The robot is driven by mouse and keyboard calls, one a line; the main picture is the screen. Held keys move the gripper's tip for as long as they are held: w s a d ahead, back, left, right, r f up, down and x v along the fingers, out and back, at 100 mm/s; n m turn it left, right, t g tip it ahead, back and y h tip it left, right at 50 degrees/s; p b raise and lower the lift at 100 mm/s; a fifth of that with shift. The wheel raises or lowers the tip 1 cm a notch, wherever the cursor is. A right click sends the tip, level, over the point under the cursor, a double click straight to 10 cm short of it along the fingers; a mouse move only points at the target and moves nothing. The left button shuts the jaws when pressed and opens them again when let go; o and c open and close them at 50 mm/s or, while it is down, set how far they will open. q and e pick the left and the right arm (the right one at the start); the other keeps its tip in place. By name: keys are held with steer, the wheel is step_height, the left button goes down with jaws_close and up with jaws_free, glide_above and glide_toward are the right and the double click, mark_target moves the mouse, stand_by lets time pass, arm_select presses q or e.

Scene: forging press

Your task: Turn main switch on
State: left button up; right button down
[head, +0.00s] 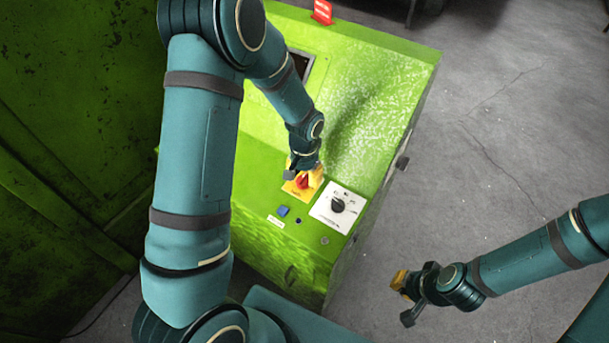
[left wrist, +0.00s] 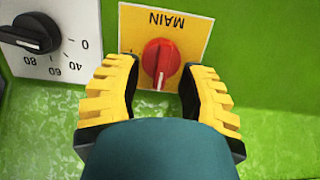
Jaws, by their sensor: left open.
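The main switch is a red rotary knob (left wrist: 161,59) on a yellow plate (left wrist: 194,39) marked MAIN, upside down in the left wrist view. Its white mark points toward the bottom of that view. The red knob also shows in the head view (head: 303,182) on the green cabinet's panel. My left gripper (left wrist: 160,85) is open, with one yellow finger on each side of the knob. I cannot tell whether the fingers touch it. My right gripper (head: 405,297) is held over the floor at the lower right, away from the cabinet; its opening is unclear.
A black dial on a white scale plate (head: 326,212) sits beside the main switch. A blue button (head: 283,211) is on the same panel. The green cabinet (head: 262,190) stands on a grey floor (head: 490,120), clear to its right. A dark green wall (head: 70,130) is at left.

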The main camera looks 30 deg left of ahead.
arm_select(q)
jaws_close()
steer(key=shift+f+m, duration=0.1)
steer(key=shift+m, duration=0.3)
steer(key=m, duration=0.3)
steer(key=shift+s+d+m+y, duration=0.15)
steer(key=shift+d+m+y, duration=0.1)
steer(key=shift+m+y, duration=0.05)
steer(key=m, duration=0.2)
steer(key=m+b, duration=0.1)
steer(key=m, duration=0.1)
steer(key=shift+s+d+m+t+y, duration=0.15)
steer(key=shift+m+t+y, duration=0.15)
steer(key=shift+t, duration=0.1)
steer(key=m, duration=0.2)
steer(key=m+b, duration=0.1)
steer(key=m, duration=0.1)
steer(key=shift+s+d+f+t, duration=0.1)
steer(key=shift+s+t, duration=0.1)
steer(key=shift+t, duration=0.1)
steer(key=m, duration=0.1)
steer(key=m+b, duration=0.1)
steer(key=m, duration=0.2)
steer(key=shift+s+m+t, duration=0.25)
steer(key=shift+m+t, duration=0.05)
